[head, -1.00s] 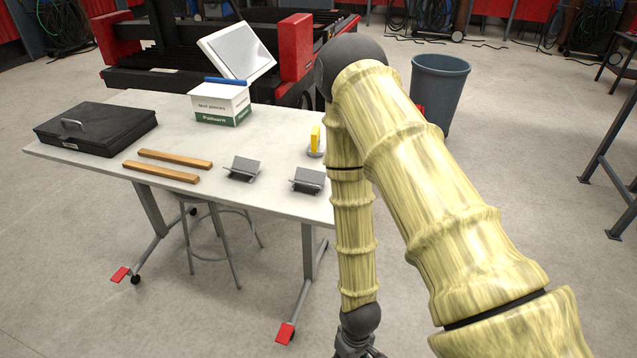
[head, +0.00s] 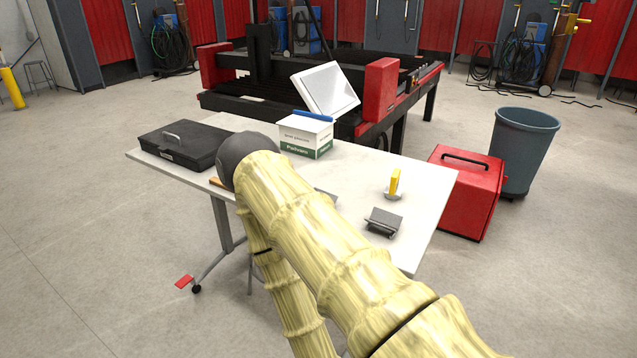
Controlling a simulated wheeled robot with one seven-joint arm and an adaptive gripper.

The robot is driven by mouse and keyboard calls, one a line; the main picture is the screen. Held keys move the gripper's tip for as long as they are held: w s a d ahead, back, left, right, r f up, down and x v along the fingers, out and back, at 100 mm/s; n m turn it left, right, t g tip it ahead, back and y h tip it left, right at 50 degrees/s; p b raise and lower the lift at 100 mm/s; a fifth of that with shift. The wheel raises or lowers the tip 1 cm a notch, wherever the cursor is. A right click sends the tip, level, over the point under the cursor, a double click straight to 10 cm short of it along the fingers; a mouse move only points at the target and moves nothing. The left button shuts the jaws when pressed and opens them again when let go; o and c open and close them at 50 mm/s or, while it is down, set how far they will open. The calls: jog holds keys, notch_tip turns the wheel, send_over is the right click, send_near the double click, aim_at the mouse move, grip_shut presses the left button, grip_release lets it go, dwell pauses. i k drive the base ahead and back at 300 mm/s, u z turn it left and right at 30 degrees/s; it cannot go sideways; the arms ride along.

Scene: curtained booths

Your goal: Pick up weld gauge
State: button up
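A small upright yellow piece (head: 395,181) with a silvery round base stands near the right side of the white table (head: 428,187). It may be the weld gauge, but I cannot tell for sure. A grey angled metal piece (head: 384,221) lies just in front of it. A second grey piece (head: 326,197) is mostly hidden behind my arm. My arm crosses the middle of the head view and its lower part leaves the picture at the bottom, so my gripper is out of view.
A black case (head: 182,146) lies at the table's left, and a white and green box (head: 306,135) with a blue bar (head: 314,115) on top stands at the back. Wooden bars (head: 217,184) are mostly hidden. A red box (head: 467,190) and a grey bin (head: 523,150) stand right of the table.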

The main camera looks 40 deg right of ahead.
aim_at(391, 192)
jog(key=u, duration=0.55)
jog(key=i, duration=1.65)
jog(key=z, duration=2.8)
